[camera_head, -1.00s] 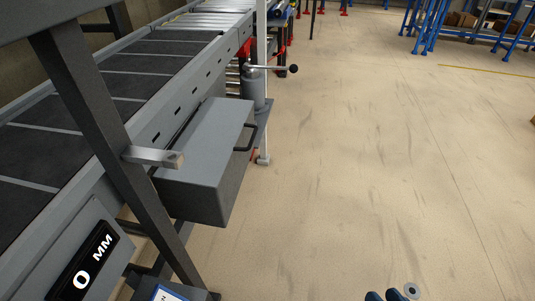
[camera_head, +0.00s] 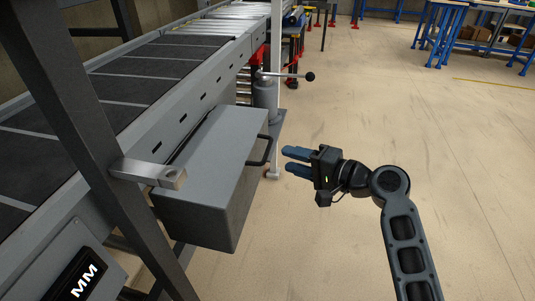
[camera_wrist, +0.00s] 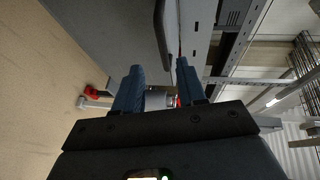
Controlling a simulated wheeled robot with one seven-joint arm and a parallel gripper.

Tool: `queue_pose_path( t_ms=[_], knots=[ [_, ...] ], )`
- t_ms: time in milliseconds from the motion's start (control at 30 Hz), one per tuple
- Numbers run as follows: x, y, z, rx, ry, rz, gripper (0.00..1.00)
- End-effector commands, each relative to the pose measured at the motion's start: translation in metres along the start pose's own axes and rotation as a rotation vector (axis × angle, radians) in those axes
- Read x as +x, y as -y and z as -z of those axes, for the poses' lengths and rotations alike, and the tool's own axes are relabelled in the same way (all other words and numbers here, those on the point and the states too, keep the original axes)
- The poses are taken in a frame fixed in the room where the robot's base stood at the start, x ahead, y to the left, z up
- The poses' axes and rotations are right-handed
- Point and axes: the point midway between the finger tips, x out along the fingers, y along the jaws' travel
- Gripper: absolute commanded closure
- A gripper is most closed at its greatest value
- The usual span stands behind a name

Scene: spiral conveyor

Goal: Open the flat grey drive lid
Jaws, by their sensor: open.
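The flat grey drive lid (camera_head: 212,141) is the top of a grey box (camera_head: 196,215) fixed to the side of the conveyor. It looks closed. A dark handle (camera_head: 262,150) sits at its right edge. My gripper (camera_head: 286,161) is to the right of the handle, apart from it, with its two blue fingers pointing left towards it. The fingers are open with nothing between them. In the wrist view my gripper (camera_wrist: 158,82) shows its fingers apart, with the grey box surface (camera_wrist: 115,35) beyond and a dark curved bar, likely the handle (camera_wrist: 162,35), near the top.
The conveyor belt (camera_head: 120,85) runs along the left. A dark post with a metal bracket (camera_head: 150,173) stands before the box. Behind the box are a white post (camera_head: 276,60) and a lever with a black knob (camera_head: 310,76). The floor on the right is clear.

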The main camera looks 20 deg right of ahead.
Motion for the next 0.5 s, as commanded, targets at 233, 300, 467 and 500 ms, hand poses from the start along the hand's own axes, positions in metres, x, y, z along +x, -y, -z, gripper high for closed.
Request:
queue_pose_path(
  t_ms=[233,300,467,500],
  knots=[
    [0.025,0.005,0.001,0.010,0.013,0.012,0.60],
    [0.037,0.005,0.001,0.010,0.013,0.012,0.60],
    [0.060,0.005,0.000,0.010,0.012,0.011,0.60],
    [0.065,0.005,0.001,0.010,0.011,0.011,0.60]
  ],
)
